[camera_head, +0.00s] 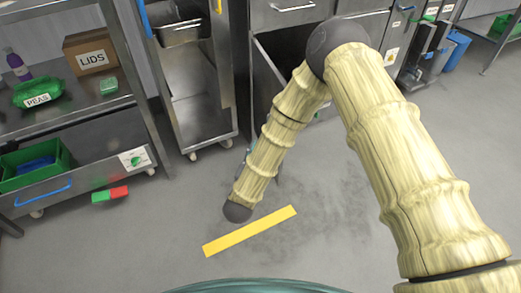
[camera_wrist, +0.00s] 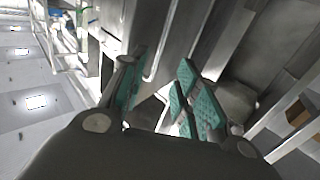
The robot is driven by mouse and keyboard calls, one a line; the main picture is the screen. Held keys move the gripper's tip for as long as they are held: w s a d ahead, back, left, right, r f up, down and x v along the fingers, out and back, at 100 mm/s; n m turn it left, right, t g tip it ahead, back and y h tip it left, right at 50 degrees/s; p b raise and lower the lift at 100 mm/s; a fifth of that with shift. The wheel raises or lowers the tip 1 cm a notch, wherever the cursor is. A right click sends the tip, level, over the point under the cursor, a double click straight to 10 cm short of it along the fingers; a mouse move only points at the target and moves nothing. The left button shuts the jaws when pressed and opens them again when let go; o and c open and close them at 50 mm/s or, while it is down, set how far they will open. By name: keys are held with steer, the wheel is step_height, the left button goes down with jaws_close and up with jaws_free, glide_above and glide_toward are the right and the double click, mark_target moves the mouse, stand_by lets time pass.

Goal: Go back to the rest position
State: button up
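My gripper (camera_wrist: 162,95) shows in the wrist view with its two teal-padded fingers apart and nothing between them. In the head view my arm, in a pale ribbed sleeve, reaches from the right up and then bends down over the floor. There my gripper is mostly hidden behind the lower part of the arm. No held object shows in either view.
A steel shelf on the left holds a green PEAS bag (camera_head: 38,93), a LIDS box (camera_head: 91,52) and a green bin (camera_head: 34,166). Steel cabinets line the back. A yellow strip (camera_head: 250,231) lies on the open floor, with a red-green item (camera_head: 110,194) near the shelf.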

stand_by(0.3)
steer(key=s+d+f+n+g+y, duration=0.15)
steer(key=s+d+f+g, duration=0.25)
steer(key=s+d+f, duration=0.4)
steer(key=s+d+f+n+g+y, duration=0.1)
steer(key=s+d+f+g+y, duration=0.3)
steer(key=f, duration=0.6)
steer(key=s+d+f+g+h, duration=0.15)
steer(key=s+d+g, duration=0.45)
steer(key=s, duration=0.8)
steer(key=s+d+f+g, duration=0.25)
steer(key=s+d, duration=0.65)
steer(key=s, duration=0.5)
step_height(320, 180, up, 27)
steer(key=g+p, duration=0.1)
steer(key=p, duration=2.5)
steer(key=shift+a, duration=0.2)
